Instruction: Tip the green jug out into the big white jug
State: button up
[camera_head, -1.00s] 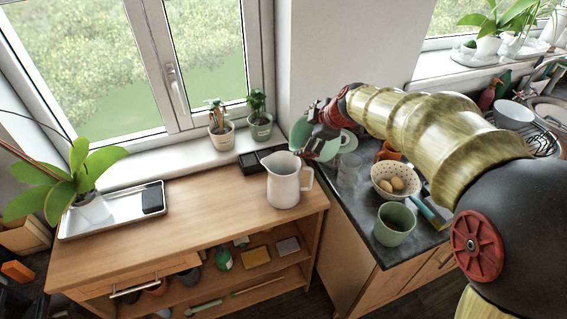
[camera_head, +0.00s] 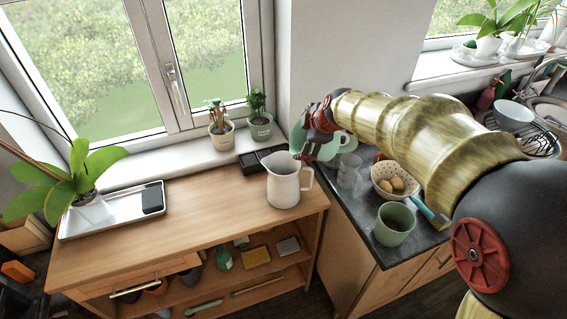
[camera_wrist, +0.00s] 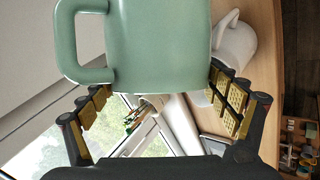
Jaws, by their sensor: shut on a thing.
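The green jug (camera_wrist: 158,45) fills the upper middle of the wrist view, with its handle at the left. My gripper (camera_wrist: 160,100) is shut on it, one finger at each side. In the head view the jug (camera_head: 297,134) is partly hidden by my gripper (camera_head: 313,142), which holds it above the gap between wooden cabinet and dark counter. Its contents cannot be seen. The big white jug (camera_head: 284,182) stands upright on the cabinet top near its right end, just below the held jug in the picture. It also shows in the wrist view (camera_wrist: 236,42).
A black tray (camera_head: 258,158) lies behind the white jug. Two potted plants (camera_head: 221,138) stand on the sill. A metal tray (camera_head: 120,212) is at left. A colander with eggs (camera_head: 384,186), clear glasses (camera_head: 348,170) and a green cup (camera_head: 394,226) crowd the counter. The cabinet's middle is clear.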

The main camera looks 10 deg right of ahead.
aim_at(293, 151)
jog(key=shift+a+f+h, duration=0.2)
jog(key=shift+h, duration=0.2)
jog(key=shift+s+a+r+n+h, duration=0.1)
jog(key=shift+a+r+n+h, duration=0.1)
jog(key=shift+a+n+h, duration=0.3)
dwell(1.4)
jog(key=shift+s+a+r+n+t+h, duration=0.1)
jog(key=shift+s+a+n+t+h, duration=0.1)
jog(key=shift+a+h, duration=0.25)
jog(key=shift+s+a+n+t+h, duration=0.1)
jog(key=shift+a+t+h, duration=0.1)
jog(key=shift+a+h, duration=0.25)
dwell(0.8)
jog(key=shift+a+f+h, duration=0.3)
jog(key=shift+a+f, duration=0.05)
jog(key=shift+f, duration=0.1)
dwell(0.3)
jog(key=shift+d+r, duration=0.35)
jog(key=shift+r, duration=0.15)
jog(key=shift+w+d+f+y, duration=0.15)
jog(key=shift+d+y, duration=0.6)
jog(key=shift+y, duration=0.05)
jog(key=shift+d, duration=0.1)
